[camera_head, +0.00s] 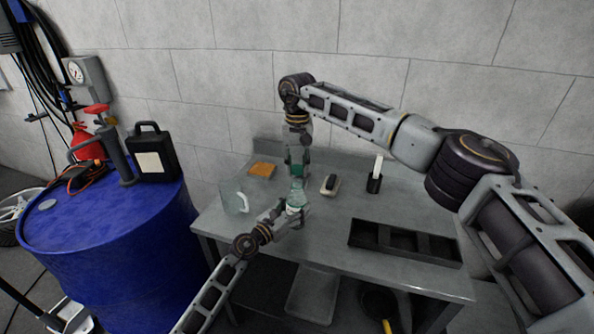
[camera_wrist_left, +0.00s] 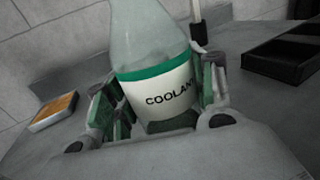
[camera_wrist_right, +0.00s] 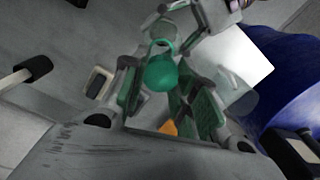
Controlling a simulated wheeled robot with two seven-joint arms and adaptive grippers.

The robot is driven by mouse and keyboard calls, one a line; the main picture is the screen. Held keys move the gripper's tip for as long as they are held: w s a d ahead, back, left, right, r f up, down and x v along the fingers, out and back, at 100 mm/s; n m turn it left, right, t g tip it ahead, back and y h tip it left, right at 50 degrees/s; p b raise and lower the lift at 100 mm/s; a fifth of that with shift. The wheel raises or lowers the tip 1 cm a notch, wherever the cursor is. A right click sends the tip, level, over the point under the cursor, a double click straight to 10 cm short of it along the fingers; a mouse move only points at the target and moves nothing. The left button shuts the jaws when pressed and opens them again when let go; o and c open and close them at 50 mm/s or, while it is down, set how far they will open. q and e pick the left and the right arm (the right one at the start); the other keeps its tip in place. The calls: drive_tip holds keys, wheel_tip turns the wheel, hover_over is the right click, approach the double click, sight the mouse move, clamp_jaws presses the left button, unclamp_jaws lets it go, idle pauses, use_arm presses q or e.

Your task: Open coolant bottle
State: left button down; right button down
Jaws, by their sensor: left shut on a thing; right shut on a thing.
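The coolant bottle (camera_head: 297,192) stands about upright near the front left of the grey workbench. It is pale, with a green band and a COOLANT label in the left wrist view (camera_wrist_left: 155,90); its top is out of that view. My left gripper (camera_head: 294,211) is shut around the bottle's lower body, a finger on each side (camera_wrist_left: 160,112). My right gripper (camera_head: 298,172) points down from above the bottle. It is shut on the round green cap (camera_wrist_right: 161,73), which shows between its fingers (camera_wrist_right: 158,88). I cannot tell whether the cap still touches the bottle's neck.
A blue drum (camera_head: 110,250) with a black jug (camera_head: 153,155) stands left.

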use_arm(q)
drive_tip(key=shift+f, duration=0.35)
drive_tip(key=c, duration=0.9)
unclamp_jaws()
drive_tip(key=o, duration=0.5)
drive_tip(key=shift+w+a+r, duration=0.1)
drive_tip(key=shift+w+r, duration=0.05)
drive_tip(key=shift+c, duration=0.2)
drive_tip(key=shift+r, duration=0.15)
drive_tip(key=shift+a, duration=0.1)
drive_tip(key=shift+v, duration=6)
drive_tip(key=shift+r, duration=0.1)
